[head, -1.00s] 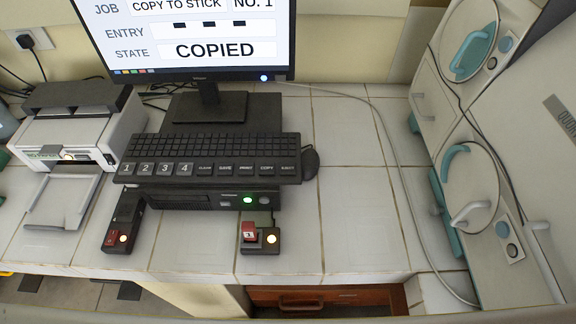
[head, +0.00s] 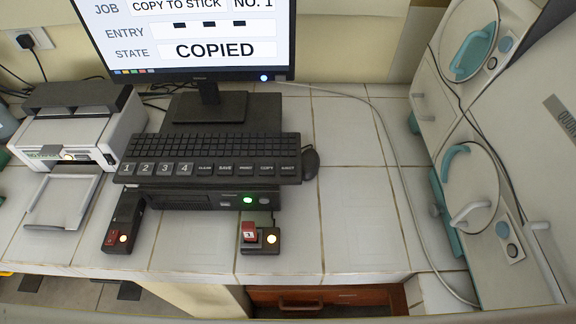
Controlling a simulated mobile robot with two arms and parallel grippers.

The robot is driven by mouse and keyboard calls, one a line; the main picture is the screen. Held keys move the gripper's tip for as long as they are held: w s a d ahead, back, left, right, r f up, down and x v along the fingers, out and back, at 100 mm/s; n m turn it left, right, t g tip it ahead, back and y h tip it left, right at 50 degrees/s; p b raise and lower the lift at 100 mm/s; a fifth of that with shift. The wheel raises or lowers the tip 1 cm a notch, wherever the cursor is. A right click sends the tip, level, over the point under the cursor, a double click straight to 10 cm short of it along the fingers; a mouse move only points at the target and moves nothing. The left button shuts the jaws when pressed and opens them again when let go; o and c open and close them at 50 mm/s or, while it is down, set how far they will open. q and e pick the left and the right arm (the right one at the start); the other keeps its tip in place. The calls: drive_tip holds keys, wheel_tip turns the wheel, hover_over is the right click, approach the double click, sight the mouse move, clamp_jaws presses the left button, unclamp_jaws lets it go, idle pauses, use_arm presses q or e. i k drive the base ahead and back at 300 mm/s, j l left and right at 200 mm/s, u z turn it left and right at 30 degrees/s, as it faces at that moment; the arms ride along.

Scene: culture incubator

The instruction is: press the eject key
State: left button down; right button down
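The eject key (head: 288,169) is the rightmost of the large labelled keys along the front edge of the black keyboard (head: 215,145). The copy key (head: 266,170) is just left of it. The monitor (head: 200,40) behind reads "COPY TO STICK", "NO. 1" and state "COPIED". A red stick marked with a small label (head: 249,232) sits in the right black dock (head: 262,247), beside a lit yellow lamp. Neither of my grippers is in the head view.
A black box (head: 170,200) with a green light is under the keyboard. A left dock (head: 120,225) has a red part and a lit lamp. A printer (head: 75,125) stands left, a mouse (head: 310,160) right of the keyboard, and white incubator doors (head: 470,185) at far right.

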sight(286, 168)
drive_tip(key=k+j, duration=0.3)
drive_tip(key=k, duration=0.15)
drive_tip(key=j+z, duration=0.1)
drive_tip(key=z, duration=1.9)
drive_tip(key=k+j, duration=0.85)
drive_tip(key=j, duration=0.1)
